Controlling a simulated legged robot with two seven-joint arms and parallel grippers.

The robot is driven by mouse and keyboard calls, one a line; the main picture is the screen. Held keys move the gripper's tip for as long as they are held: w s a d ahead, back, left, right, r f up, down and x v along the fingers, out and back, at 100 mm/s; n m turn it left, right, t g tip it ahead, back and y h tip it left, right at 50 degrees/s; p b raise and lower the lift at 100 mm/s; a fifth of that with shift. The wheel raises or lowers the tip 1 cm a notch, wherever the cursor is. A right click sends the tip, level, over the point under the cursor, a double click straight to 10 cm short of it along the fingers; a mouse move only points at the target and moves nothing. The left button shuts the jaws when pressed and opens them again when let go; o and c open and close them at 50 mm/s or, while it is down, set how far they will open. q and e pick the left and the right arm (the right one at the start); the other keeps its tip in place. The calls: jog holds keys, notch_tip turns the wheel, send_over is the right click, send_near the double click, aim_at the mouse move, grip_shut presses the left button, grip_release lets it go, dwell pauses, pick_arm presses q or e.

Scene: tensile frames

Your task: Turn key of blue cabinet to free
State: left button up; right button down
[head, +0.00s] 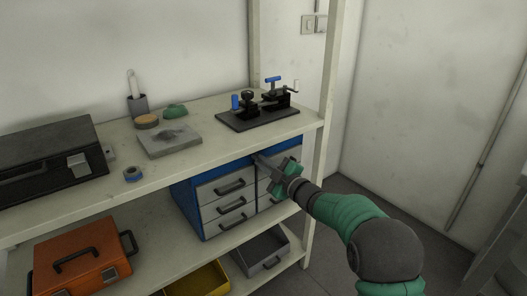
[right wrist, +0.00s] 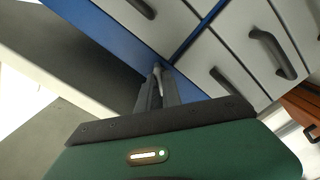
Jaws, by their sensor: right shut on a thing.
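The blue cabinet (head: 186,200) with grey drawers stands on the shelf under the top board. It also fills the upper part of the right wrist view (right wrist: 112,32). My right gripper (head: 262,160) is at the upper middle of the cabinet's front, between the drawer columns. In the right wrist view its fingers (right wrist: 157,84) are closed together on a small grey key (right wrist: 157,68) at the blue frame. The key is mostly hidden by the fingers, so its turn angle cannot be told. My left gripper is not in view.
The top board (head: 207,152) overhangs the cabinet closely. A shelf post (head: 326,110) stands to the right. An orange case (head: 80,262), a yellow bin (head: 205,280) and a grey bin (head: 262,252) sit below.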

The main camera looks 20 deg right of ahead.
jog(key=m+p, duration=0.8)
jog(key=p, duration=0.2)
jog(key=shift+s+f, duration=0.1)
jog(key=shift+f+m+p, duration=0.2)
jog(key=shift+m+p, duration=0.85)
jog(key=shift+m, duration=0.15)
jog(key=c, duration=1.5)
grip_release()
jog(key=shift+r, duration=0.1)
